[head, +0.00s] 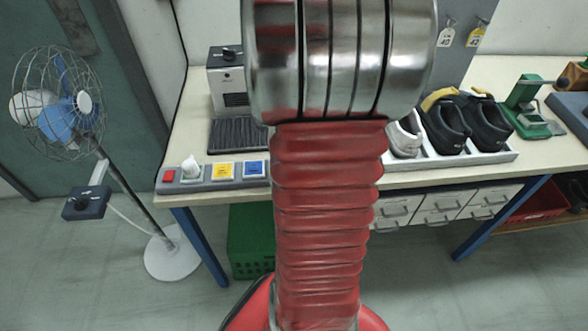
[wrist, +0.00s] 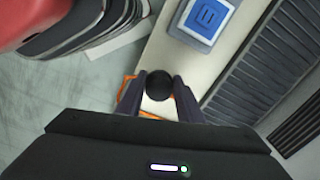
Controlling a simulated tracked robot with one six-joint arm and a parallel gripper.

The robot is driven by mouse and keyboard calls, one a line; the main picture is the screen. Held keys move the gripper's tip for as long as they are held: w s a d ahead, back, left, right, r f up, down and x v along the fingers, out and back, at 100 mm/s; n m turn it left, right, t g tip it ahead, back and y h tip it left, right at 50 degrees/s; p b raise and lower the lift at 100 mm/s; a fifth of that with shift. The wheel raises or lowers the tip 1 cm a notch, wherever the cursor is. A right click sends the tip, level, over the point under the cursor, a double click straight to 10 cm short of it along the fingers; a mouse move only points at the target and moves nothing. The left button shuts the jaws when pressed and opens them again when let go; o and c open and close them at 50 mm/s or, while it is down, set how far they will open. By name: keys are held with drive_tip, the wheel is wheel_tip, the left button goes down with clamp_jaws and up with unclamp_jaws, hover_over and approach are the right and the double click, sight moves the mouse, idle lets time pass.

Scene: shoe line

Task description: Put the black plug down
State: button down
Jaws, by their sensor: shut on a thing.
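The black plug (wrist: 158,84) shows as a dark round end between the two fingertips of my gripper (wrist: 159,91) in the wrist view. The fingers are shut on it from both sides. It is over the pale bench top, next to a thing with an orange edge (wrist: 125,88) that is mostly hidden under the fingers. I cannot tell whether the plug touches anything below. In the head view my arm hides the gripper and the plug.
A blue button (head: 255,169) sits on a grey panel beside a yellow button (head: 222,170); the blue one also shows near the plug in the wrist view (wrist: 206,17). A black ribbed mat (head: 238,136) lies behind. Black shoes (head: 466,121) stand in a tray at right. A fan (head: 62,105) stands left.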

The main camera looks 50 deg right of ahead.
drive_tip(key=shift+f, duration=1.8)
drive_tip(key=c, duration=1.2)
unclamp_jaws()
drive_tip(key=shift+f, duration=0.1)
wheel_tip(320, 180, up, 12)
drive_tip(key=shift+s+r, duration=0.1)
drive_tip(key=shift+r, duration=0.05)
